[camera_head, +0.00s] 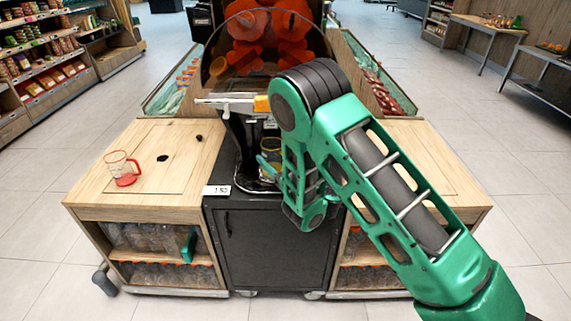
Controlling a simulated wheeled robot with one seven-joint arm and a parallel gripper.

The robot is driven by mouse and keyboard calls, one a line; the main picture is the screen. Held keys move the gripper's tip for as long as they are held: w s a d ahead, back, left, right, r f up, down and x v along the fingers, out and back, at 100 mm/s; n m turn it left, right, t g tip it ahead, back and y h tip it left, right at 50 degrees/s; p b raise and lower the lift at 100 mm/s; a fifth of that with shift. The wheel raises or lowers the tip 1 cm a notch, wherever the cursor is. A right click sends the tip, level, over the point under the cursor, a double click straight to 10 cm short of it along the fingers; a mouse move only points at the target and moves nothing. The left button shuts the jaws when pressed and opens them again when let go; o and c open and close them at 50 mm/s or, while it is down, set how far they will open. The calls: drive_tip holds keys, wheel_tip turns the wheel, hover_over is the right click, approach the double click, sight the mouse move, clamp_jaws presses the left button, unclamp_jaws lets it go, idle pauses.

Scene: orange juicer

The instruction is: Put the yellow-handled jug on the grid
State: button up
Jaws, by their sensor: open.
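A clear jug with yellow on it (270,146) stands in the juicer's dark bay, largely hidden by my arm; its handle cannot be made out. My gripper (268,167) is at the front of the bay, close to this jug and partly hidden behind my wrist. It is open; whether it touches the jug cannot be told. The grid appears to be the dark base (243,186) at the bottom of the bay, only partly visible. Whether the jug rests on it is hidden.
A juicer (262,45) with oranges behind a clear cover rises at the back. A price tag (217,190) sits at the black cabinet's front edge. Bottles fill the shelves below.

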sight(279, 157)
drive_tip(key=shift+r, duration=0.1)
drive_tip(key=shift+s+d, duration=0.35)
drive_tip(key=shift+d, duration=0.1)
drive_tip(key=shift+s+d, duration=0.3)
drive_tip(key=shift+s, duration=0.1)
drive_tip(key=shift+s+d, duration=0.2)
drive_tip(key=shift+s, duration=0.3)
drive_tip(key=v, duration=0.9)
drive_tip(key=shift+s, duration=0.1)
